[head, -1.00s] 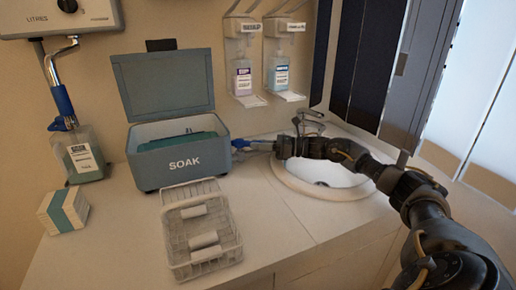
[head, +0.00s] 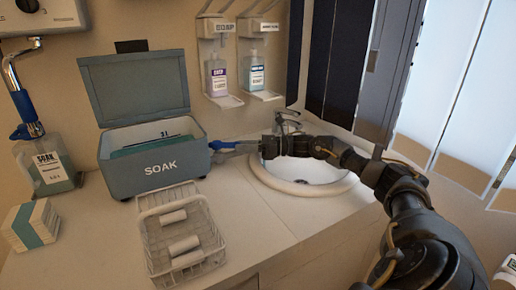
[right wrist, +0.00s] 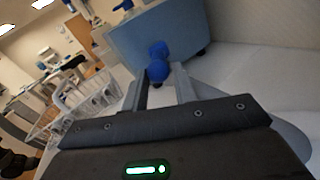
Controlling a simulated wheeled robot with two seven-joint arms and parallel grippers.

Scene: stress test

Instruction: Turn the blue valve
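The blue valve (right wrist: 158,70) is on the side of the blue-grey SOAK box (head: 153,170); it has a rounded blue handle in the right wrist view. In the head view it shows only as a small blue shape (head: 216,145) at the box's right side. My right gripper (right wrist: 160,82) is open, with its two fingers on either side of the valve's lower part. Gaps seem to show beside the handle, but I cannot tell if either finger touches it. In the head view this gripper (head: 224,147) points left at the box. My left gripper is not in view.
A white wire basket (head: 183,235) with white rolls stands in front of the box. A sink (head: 300,175) lies under my right arm. Soap dispensers (head: 218,65) hang on the wall behind. A bottle (head: 47,170) and a small carton (head: 32,225) stand at left.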

